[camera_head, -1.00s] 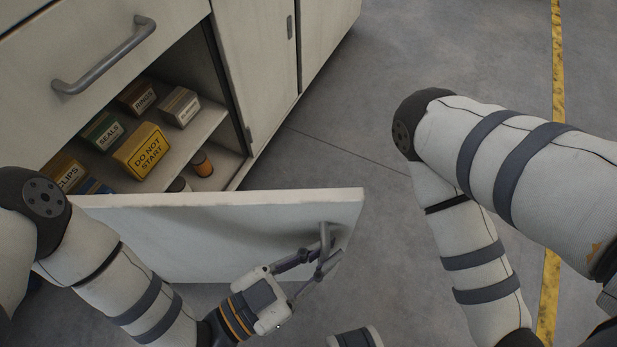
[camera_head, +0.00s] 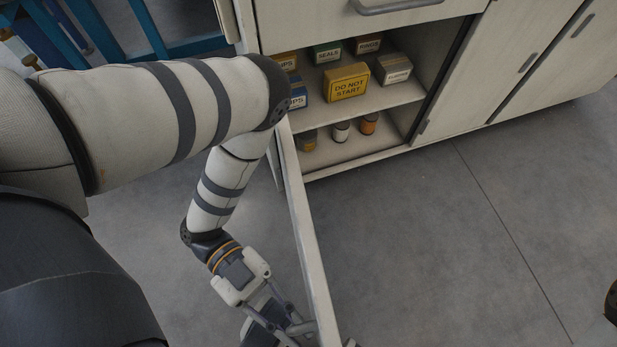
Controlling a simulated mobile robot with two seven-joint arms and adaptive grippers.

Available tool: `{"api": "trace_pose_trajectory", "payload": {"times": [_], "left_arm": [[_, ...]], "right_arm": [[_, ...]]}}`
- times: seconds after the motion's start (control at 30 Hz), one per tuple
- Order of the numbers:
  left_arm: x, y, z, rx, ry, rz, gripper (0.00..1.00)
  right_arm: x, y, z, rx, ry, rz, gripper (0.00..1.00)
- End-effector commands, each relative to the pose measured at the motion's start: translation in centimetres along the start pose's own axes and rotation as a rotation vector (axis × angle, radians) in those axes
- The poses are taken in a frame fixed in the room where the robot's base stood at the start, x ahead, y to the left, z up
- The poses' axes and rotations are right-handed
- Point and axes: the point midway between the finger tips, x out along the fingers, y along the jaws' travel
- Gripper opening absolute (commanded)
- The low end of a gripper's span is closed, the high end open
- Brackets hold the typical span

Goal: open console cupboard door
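The cupboard door (camera_head: 305,235) is swung wide open, seen nearly edge-on, standing out from the left side of the cupboard opening. My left gripper (camera_head: 290,330) is low in the view, on the door's left, outer side, close against its free end. The fingertips and the door handle are partly hidden at the bottom edge, so I cannot tell whether the fingers are closed on the handle.
Inside the cupboard (camera_head: 385,100), a yellow DO NOT START box (camera_head: 346,84) and other small boxes sit on the shelf, with small jars (camera_head: 340,132) below. A drawer handle (camera_head: 395,6) is above. A blue frame (camera_head: 150,40) stands at back left.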

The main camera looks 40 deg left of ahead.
Motion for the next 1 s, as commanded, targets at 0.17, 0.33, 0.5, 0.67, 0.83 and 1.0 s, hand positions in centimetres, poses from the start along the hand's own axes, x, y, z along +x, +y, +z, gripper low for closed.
{"api": "trace_pose_trajectory", "payload": {"times": [0.17, 0.33, 0.5, 0.67, 0.83, 1.0], "left_arm": [[-0.4, 0.3, 0.4, 0.001, -0.013, 0.009, 0.0], [-0.4, 0.3, 0.4, 0.001, -0.014, 0.008, 0.0], [-0.4, 0.3, 0.5, 0.002, -0.014, 0.008, 0.17], [-0.3, 0.2, 0.3, 0.001, -0.01, 0.007, 0.2], [-0.5, 0.2, 0.2, 0.001, -0.007, 0.007, 0.2], [-3.6, 0.1, 0.3, 0.002, -0.01, 0.003, 0.2]], "right_arm": [[0.0, 0.0, 0.0, 0.0, 0.0, 0.0, 0.4], [0.0, 0.0, 0.0, 0.0, 0.0, 0.0, 0.4], [0.0, 0.0, 0.0, 0.0, 0.0, 0.0, 0.4], [0.0, 0.0, 0.0, 0.0, 0.0, 0.0, 0.4], [0.0, 0.0, 0.0, 0.0, 0.0, 0.0, 0.4], [0.0, 0.0, 0.0, 0.0, 0.001, 0.0, 0.4]]}}
